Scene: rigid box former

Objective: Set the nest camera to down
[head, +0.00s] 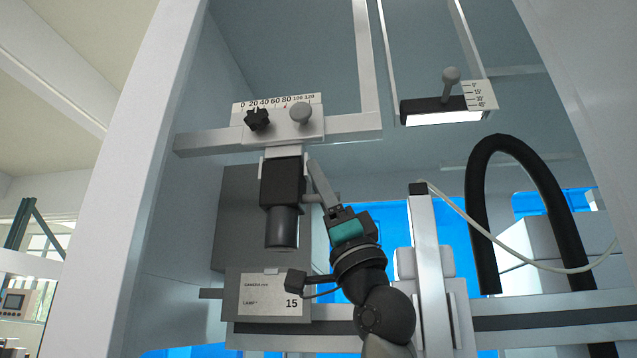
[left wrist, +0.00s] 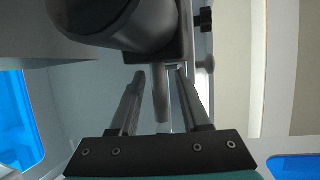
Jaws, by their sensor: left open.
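The nest camera (head: 283,184) is a black box with a grey lens barrel (head: 282,228), hanging under the scale bracket with the lens pointing down. A short grey lever (head: 328,197) sticks out from its right side. My left gripper (head: 322,182) is at that lever, just right of the camera. In the left wrist view, the open fingers (left wrist: 160,76) stand on either side of the grey lever (left wrist: 160,98), with gaps visible. The dark camera body (left wrist: 120,20) fills the top of that view. My right gripper is out of view.
A scale plate (head: 278,104) above carries a black star knob (head: 257,118) and a grey knob (head: 301,112). A lamp (head: 440,110) with an angle scale hangs at right. A card (head: 270,295) reads LAMP 15. A black hose (head: 485,200) arches at right.

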